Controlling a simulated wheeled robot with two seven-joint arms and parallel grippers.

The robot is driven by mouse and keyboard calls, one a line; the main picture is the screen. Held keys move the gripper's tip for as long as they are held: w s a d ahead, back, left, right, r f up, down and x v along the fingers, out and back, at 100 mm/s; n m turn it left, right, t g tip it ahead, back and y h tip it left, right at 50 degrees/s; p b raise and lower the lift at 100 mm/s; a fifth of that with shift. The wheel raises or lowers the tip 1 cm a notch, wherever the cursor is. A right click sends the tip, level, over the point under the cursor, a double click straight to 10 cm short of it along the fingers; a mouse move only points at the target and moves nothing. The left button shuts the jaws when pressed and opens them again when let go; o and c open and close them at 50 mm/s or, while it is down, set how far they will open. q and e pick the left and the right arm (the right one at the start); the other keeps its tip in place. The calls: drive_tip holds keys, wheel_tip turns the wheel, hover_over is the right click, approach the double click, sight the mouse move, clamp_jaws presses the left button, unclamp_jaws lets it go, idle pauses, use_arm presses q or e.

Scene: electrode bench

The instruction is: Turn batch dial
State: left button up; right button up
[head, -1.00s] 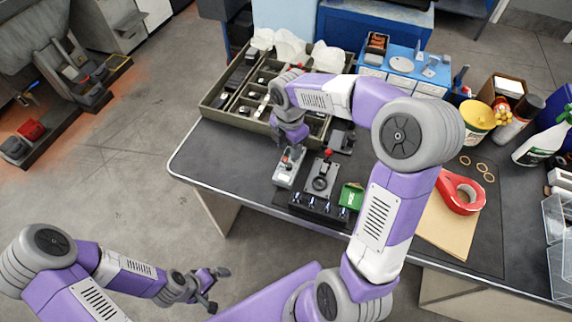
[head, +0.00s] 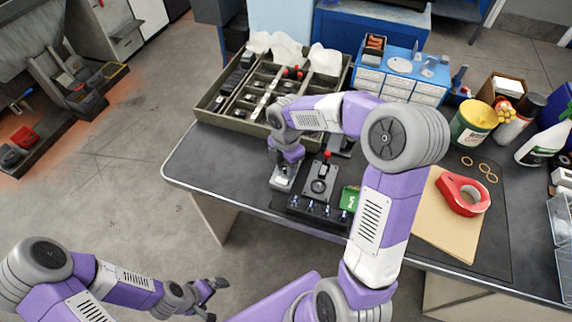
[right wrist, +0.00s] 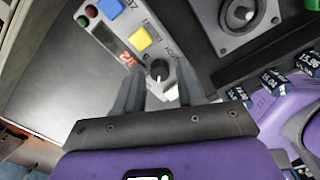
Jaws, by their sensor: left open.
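The grey control box (head: 282,184) stands on the bench under my right gripper (head: 284,171). In the right wrist view the box (right wrist: 147,20) shows red, green, blue and yellow buttons and a red lit display (right wrist: 127,60). The black batch dial (right wrist: 160,70) with a white pointer mark is at its near end. My right gripper's fingers (right wrist: 158,80) are apart, one on each side of the dial; I cannot tell whether they touch it. My left gripper (head: 211,296) is open and empty, low at the left, away from the bench.
A black panel with a round knob (head: 318,186) stands just right of the box, with a row of small labelled blocks (head: 318,209) in front. A divided tray (head: 240,124) lies behind.

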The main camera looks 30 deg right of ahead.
clamp_jaws()
drive_tip(key=shift+m, duration=0.3)
drive_tip(key=m+p, duration=0.2)
drive_tip(key=m, duration=0.2)
drive_tip(key=shift+r, duration=0.1)
drive_tip(key=m+p, duration=0.1)
drive_tip(key=m, duration=0.4)
drive_tip(key=m+p, duration=0.1)
drive_tip(key=m, duration=0.6)
drive_tip(key=shift+m, duration=0.3)
drive_tip(key=m+p, duration=0.1)
drive_tip(key=m, duration=0.5)
drive_tip(key=shift+m+p, duration=0.3)
drive_tip(key=shift+p, duration=0.05)
drive_tip(key=shift+d, duration=0.1)
